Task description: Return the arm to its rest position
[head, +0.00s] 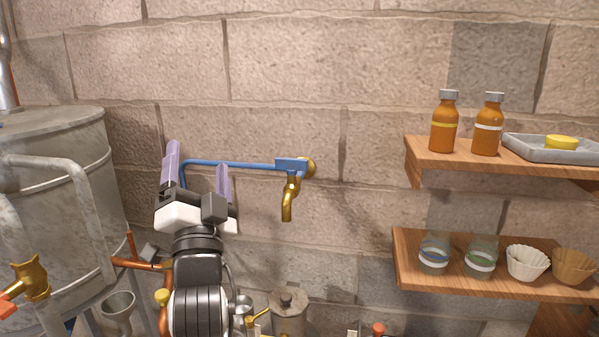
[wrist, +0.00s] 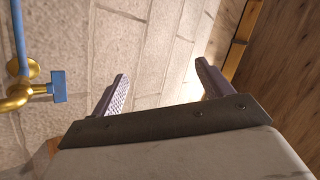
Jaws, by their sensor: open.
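My gripper (head: 197,167) is raised in front of the stone wall, left of the brass tap. Its two pale purple fingers point up and stand apart, with nothing held between them. In the wrist view the fingers (wrist: 160,88) are also spread, with only wall behind the gap. My arm rises from the bottom of the head view and hides part of what is behind it.
A brass tap (head: 289,203) with a blue handle (head: 291,164) and blue pipe (head: 240,165) is close by. A metal tank (head: 65,150) stands left. Wooden shelves (head: 440,158) with bottles are right. A lidded metal pot (head: 289,315) is below. The upper wall is clear.

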